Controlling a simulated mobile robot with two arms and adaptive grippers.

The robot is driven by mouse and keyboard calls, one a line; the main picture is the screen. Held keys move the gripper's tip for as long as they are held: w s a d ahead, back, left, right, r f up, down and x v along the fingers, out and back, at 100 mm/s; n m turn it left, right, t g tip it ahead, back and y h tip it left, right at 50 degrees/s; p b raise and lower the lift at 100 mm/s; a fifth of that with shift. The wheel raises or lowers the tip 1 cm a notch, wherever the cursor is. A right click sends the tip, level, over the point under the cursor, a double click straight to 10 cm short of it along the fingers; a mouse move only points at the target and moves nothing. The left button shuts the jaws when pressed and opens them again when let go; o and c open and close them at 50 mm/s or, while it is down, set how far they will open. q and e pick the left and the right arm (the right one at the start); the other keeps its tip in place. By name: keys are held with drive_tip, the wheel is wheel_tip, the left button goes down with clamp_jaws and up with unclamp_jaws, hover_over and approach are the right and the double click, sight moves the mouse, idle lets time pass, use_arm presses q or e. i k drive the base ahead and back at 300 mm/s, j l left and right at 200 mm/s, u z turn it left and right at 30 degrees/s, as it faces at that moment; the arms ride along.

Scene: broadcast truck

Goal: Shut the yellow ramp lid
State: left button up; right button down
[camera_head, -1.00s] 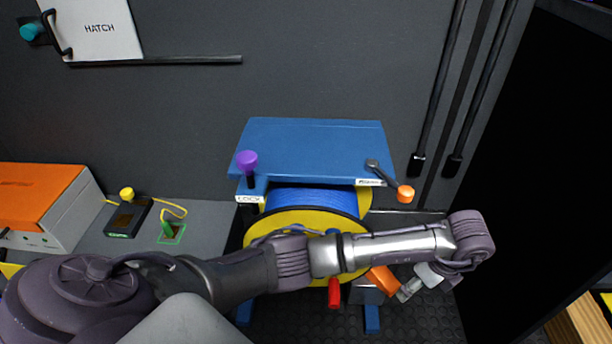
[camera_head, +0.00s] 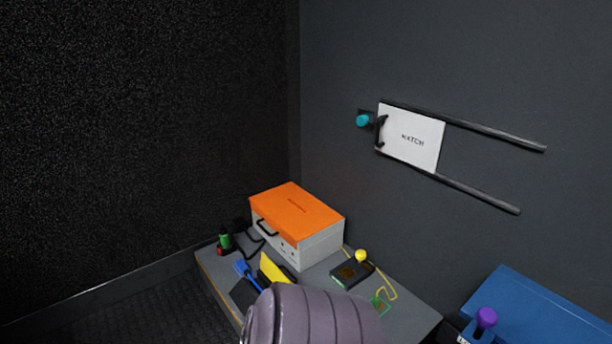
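A yellow panel (camera_head: 272,268), which looks like the ramp lid, stands tilted up on the grey bench, beside a dark base (camera_head: 243,296). A blue piece (camera_head: 245,270) lies just left of it. My own arm link covers the bench in front and hides part of the lid's surroundings. Neither of my grippers is in view.
An orange-topped grey case (camera_head: 297,218) stands behind the lid on the grey bench (camera_head: 412,314). A dark box with a yellow knob (camera_head: 361,257) sits to the right. A blue cabinet top (camera_head: 530,310) and a white hatch (camera_head: 411,138) are further right.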

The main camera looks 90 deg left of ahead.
sight(272, 270)
drive_tip(key=i+u, duration=0.1)
drive_tip(key=u, duration=3.05)
